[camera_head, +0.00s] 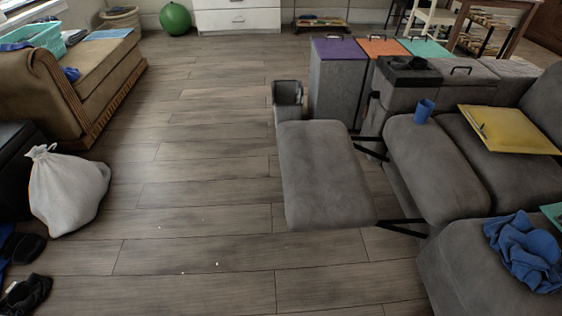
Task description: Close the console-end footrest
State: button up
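The footrest (323,174) is a grey padded panel. It is swung out level in front of the grey recliner seat (438,165), with a gap between them. Dark metal links (400,226) join the footrest to the seat at its near and far ends. The console (410,72), grey with dark cup holders on top, stands at the far end of this seat. A blue cup (424,111) stands on the seat near the console. My gripper is not in view.
A small grey bin (288,101) stands just beyond the footrest's far end. Bins with purple (339,49), orange and teal lids stand behind. A white sack (67,190) and dark shoes (25,294) lie at left. The wooden floor (200,150) left of the footrest is mostly clear, with small white bits.

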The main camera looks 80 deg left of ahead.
aim_at(325, 184)
jog(key=u, duration=2.6)
